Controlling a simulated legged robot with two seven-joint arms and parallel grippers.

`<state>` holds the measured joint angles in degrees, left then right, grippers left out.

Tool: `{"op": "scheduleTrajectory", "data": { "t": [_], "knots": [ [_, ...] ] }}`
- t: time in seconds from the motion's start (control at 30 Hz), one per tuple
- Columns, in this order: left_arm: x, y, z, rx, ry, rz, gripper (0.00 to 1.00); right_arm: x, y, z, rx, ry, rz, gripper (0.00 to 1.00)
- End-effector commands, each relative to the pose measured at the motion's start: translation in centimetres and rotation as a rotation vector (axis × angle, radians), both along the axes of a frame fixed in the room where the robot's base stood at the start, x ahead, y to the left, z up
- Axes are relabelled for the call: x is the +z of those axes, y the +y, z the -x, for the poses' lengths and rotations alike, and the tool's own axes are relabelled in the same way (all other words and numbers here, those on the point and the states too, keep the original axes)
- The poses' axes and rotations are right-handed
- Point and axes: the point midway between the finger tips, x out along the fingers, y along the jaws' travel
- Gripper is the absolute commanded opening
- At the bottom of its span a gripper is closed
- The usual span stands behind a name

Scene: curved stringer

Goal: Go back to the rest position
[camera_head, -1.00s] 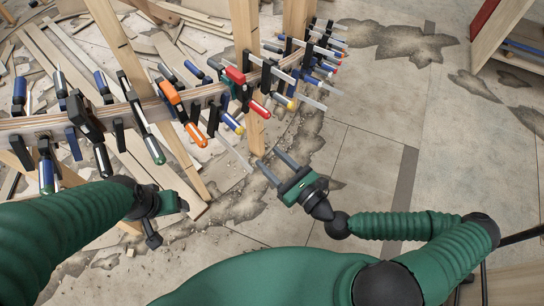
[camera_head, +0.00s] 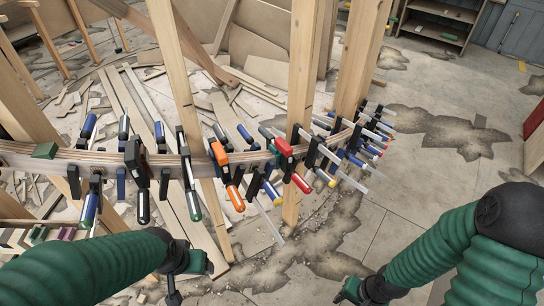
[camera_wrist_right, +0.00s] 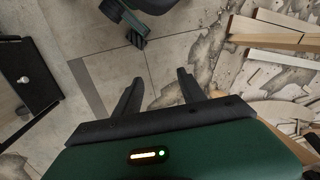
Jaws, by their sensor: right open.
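The curved wooden stringer (camera_head: 104,160) runs across the left and middle of the head view, with several clamps along it, among them an orange-handled clamp (camera_head: 234,197) and a red one (camera_head: 284,147). My left gripper (camera_head: 190,264) is low in the head view, in front of the stringer and apart from it; its fingers are not clear. My right arm comes in from the right, with its wrist and a bit of the gripper at the bottom edge. In the right wrist view my right gripper (camera_wrist_right: 160,78) is open and empty, with bare floor beyond its fingers.
Upright wooden posts (camera_head: 302,100) stand at the stringer. Loose boards (camera_head: 120,95) lie on the floor behind it. A wooden shelf (camera_head: 437,22) stands at the back right. A dark cabinet (camera_wrist_right: 27,75) shows in the right wrist view. Floor (camera_head: 400,190) on the right is clear.

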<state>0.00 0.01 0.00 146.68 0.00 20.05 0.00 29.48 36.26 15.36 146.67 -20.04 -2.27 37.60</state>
Motion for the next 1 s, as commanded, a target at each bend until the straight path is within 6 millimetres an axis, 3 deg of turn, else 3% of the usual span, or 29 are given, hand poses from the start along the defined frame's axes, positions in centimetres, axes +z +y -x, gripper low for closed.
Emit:
{"op": "scheduleTrajectory", "data": {
  "t": [0.03, 0.17, 0.43, 0.5, 0.8, 0.9, 1.0],
  "knots": [
    [0.0, 0.0, 0.0, 0.000, 0.000, 0.000, 0.73, 2.1, -0.9, -1.3, 0.099, -0.035, 0.075, 0.48],
    [0.0, 0.0, 0.0, 0.000, 0.000, 0.000, 0.73, 7.0, -1.4, -3.4, 0.295, -0.093, 0.186, 0.48],
    [0.2, 0.0, 0.0, 0.000, 0.000, 0.000, 0.73, 16.0, 2.2, -5.3, 0.595, -0.240, 0.240, 0.48],
    [4.1, 0.0, 0.0, 0.000, 0.001, 0.000, 0.73, 19.3, 1.8, -5.1, 0.582, -0.222, 0.239, 0.48],
    [12.8, 0.0, -0.1, 0.000, -0.001, 0.000, 0.73, 27.9, 1.7, -5.2, 0.581, -0.221, 0.240, 0.48],
    [14.1, 0.0, -0.1, 0.000, 0.000, 0.000, 0.73, 29.2, 1.7, -5.2, 0.581, -0.221, 0.240, 0.48],
    [14.1, 0.0, 0.0, 0.000, 0.000, 0.000, 0.73, 29.2, 1.7, -5.2, 0.581, -0.221, 0.240, 0.48]
  ]
}}
